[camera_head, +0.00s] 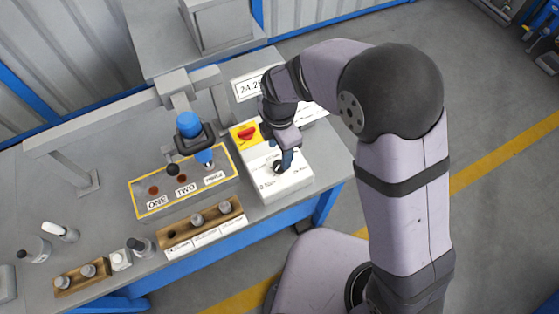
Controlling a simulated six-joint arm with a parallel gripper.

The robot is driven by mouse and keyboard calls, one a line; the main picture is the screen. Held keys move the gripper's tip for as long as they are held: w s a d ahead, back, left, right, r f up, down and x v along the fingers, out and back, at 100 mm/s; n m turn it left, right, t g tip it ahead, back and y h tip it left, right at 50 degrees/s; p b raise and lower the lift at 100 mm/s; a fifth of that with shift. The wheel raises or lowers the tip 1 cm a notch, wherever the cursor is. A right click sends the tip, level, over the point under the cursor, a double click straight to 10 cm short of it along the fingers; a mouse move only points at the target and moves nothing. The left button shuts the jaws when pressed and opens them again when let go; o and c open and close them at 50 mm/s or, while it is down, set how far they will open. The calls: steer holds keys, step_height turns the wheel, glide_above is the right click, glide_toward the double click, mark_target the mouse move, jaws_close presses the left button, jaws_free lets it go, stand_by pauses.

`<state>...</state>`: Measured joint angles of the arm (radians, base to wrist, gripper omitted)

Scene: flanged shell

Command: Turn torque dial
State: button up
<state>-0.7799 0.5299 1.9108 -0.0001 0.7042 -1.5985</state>
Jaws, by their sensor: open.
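The torque dial (276,167) is a small dark knob on a white control box (287,189) with printed labels around it. My gripper (283,165) is right over the dial, its fingers pointing down and partly hiding it. The gripper is open, with its fingertips close to the knob; I cannot tell whether they touch it. A red switch (246,132) on a yellow plate sits at the upper left of the same box.
A blue tool (190,124) stands over a yellow-bordered plate (143,212) left of the box. A wooden block (171,238) with metal parts lies in front. Bottles and small parts stand at the bench's left.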

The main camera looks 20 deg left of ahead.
mark_target(279, 165)
steer(key=n, duration=0.8)
steer(key=shift+n, duration=0.4)
steer(key=shift+f, duration=0.1)
steer(key=shift+f+p, duration=1.1)
steer(key=shift+f, duration=2.45)
steer(key=c, duration=1)
steer(key=shift+c, duration=0.2)
steer(key=shift+m, duration=0.3)
